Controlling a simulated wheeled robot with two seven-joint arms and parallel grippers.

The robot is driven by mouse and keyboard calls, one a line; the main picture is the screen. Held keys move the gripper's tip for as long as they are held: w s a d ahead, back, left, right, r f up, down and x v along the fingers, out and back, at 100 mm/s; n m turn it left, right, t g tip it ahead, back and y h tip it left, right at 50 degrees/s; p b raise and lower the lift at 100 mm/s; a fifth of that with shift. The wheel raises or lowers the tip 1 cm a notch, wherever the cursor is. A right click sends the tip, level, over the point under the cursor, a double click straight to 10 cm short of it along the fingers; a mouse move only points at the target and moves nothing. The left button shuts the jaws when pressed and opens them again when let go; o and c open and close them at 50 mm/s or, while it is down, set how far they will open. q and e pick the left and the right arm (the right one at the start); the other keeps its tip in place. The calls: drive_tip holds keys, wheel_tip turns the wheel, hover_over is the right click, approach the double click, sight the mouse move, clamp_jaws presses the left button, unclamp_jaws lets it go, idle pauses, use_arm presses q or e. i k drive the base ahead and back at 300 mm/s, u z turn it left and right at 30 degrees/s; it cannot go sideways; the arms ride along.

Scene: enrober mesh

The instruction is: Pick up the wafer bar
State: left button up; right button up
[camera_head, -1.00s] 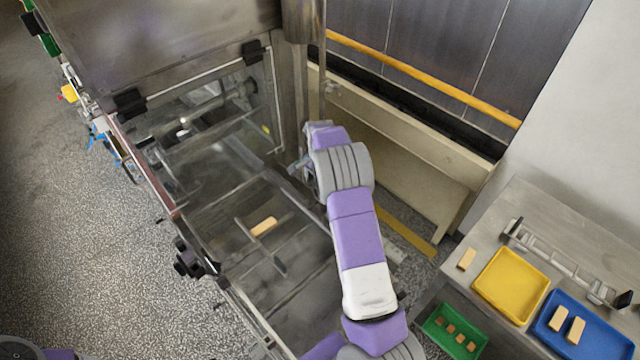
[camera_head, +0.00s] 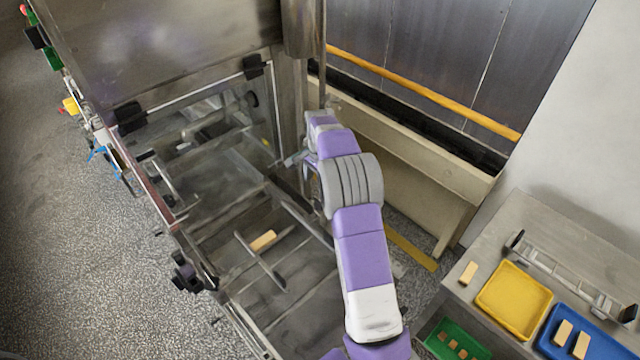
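A tan wafer bar (camera_head: 263,240) lies on the enrober's mesh bed (camera_head: 310,297), beside a thin dark crossbar. Another wafer bar (camera_head: 467,272) lies on the steel table to the right, and two more bars (camera_head: 562,333) are in the blue tray (camera_head: 606,322). My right arm reaches up from the bottom centre along the enrober's right side. Its gripper (camera_head: 290,160) shows only as a small grey part at the enrober's frame, apart from the bar on the mesh; its fingers are too unclear to read. My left gripper is out of view.
The enrober's steel hood (camera_head: 160,45) and clear panel stand above the mesh. On the right table (camera_head: 545,235) are an empty yellow tray (camera_head: 513,300) and a metal rack (camera_head: 570,275). A green tray (camera_head: 430,345) holds several small brown pieces. Speckled floor lies open at left.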

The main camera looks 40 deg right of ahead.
sight(262, 242)
drive_tip(key=k, duration=1.5)
